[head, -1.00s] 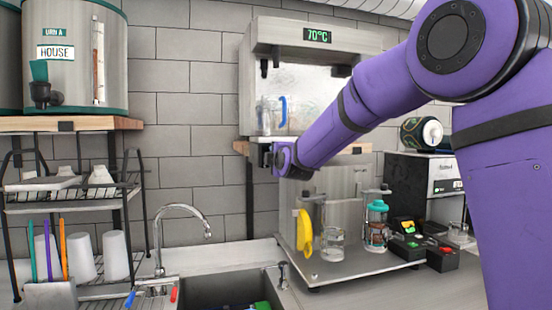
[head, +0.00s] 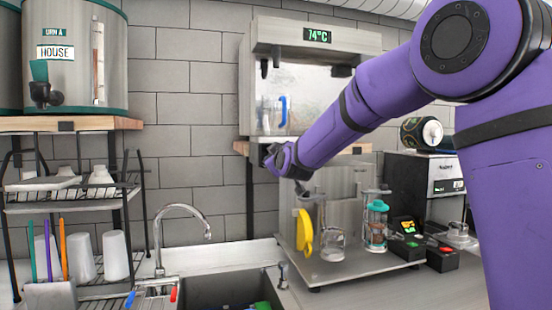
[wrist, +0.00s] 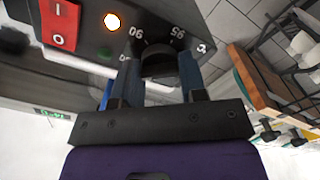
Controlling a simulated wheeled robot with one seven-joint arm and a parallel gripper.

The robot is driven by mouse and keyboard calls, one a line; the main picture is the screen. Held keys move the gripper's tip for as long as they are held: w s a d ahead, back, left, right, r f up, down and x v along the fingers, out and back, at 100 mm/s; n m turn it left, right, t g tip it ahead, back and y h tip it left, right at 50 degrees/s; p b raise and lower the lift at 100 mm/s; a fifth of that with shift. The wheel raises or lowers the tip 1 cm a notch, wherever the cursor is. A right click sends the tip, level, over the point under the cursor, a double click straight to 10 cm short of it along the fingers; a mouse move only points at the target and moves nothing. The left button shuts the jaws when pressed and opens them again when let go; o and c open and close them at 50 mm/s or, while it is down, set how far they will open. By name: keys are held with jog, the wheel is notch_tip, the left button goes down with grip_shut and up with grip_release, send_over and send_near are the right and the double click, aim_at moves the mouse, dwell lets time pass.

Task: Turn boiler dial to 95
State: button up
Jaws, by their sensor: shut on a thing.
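The boiler (head: 275,48) is a metal box with a clear front on the wall shelf, and its green display (head: 317,36) reads 74°C. In the wrist view its dark round dial (wrist: 158,60) sits on the dark panel, with the marks 90 and 95 beside it, upside down. My gripper (wrist: 157,75) has its two fingers on either side of the dial, shut on it. In the head view my gripper (head: 277,160) is at the boiler's lower front and hides the dial. The dial's pointer is not clear to me.
Close to the dial are a red rocker switch (wrist: 60,25) and a lit orange lamp (wrist: 112,21). A sink tap (head: 180,212) is to the left.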

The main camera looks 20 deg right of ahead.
jog(key=m, duration=2.5)
jog(key=shift+f, duration=0.15)
jog(key=shift+m, duration=0.4)
jog(key=o, duration=0.9)
jog(key=shift+s, duration=0.1)
jog(key=s, duration=1)
jog(key=shift+s, duration=0.35)
